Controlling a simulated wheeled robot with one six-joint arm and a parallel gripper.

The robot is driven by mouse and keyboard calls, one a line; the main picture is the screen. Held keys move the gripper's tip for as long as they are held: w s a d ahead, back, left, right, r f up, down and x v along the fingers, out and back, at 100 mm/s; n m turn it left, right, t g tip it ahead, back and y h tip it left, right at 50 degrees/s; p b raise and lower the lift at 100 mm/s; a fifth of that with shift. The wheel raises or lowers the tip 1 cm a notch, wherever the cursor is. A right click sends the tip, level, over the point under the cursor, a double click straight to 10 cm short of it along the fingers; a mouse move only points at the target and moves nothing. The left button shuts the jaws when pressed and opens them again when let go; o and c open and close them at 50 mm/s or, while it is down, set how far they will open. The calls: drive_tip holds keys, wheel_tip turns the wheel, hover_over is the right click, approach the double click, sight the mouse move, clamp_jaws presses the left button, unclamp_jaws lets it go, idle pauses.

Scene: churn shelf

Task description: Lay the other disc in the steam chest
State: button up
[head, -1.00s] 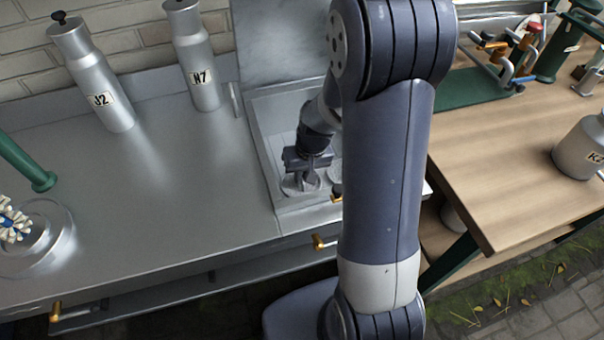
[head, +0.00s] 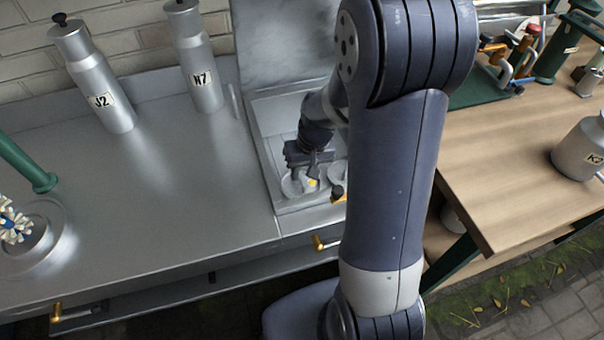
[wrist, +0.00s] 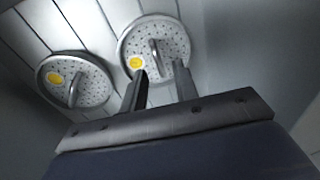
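The steam chest (head: 262,150) is a metal box set in the counter, its lid raised behind it. Two round perforated discs lie flat side by side on its slatted floor, each with a bar handle and a yellow spot. In the wrist view they are the left disc (wrist: 92,92) and the right disc (wrist: 178,42). My gripper (head: 306,178) is inside the chest, over the near-left disc (head: 290,188) of the head view. In the wrist view my gripper (wrist: 162,76) has its fingers apart near the right disc's handle, holding nothing. The other disc (head: 337,173) is partly hidden by my arm.
Silver churns J2 (head: 98,80) and N7 (head: 196,60) stand on the counter left of the chest. A wooden table (head: 510,170) with churn K2 (head: 578,155) is at right. The middle counter is clear.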

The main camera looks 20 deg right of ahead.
sight(310, 188)
wheel_tip(310, 188, up, 9)
drive_tip(key=d, duration=0.1)
drive_tip(key=shift+s+d+r+p, duration=0.15)
drive_tip(key=shift+s+r+p, duration=0.05)
drive_tip(key=shift+s+p, duration=0.25)
drive_tip(key=shift+d, duration=0.1)
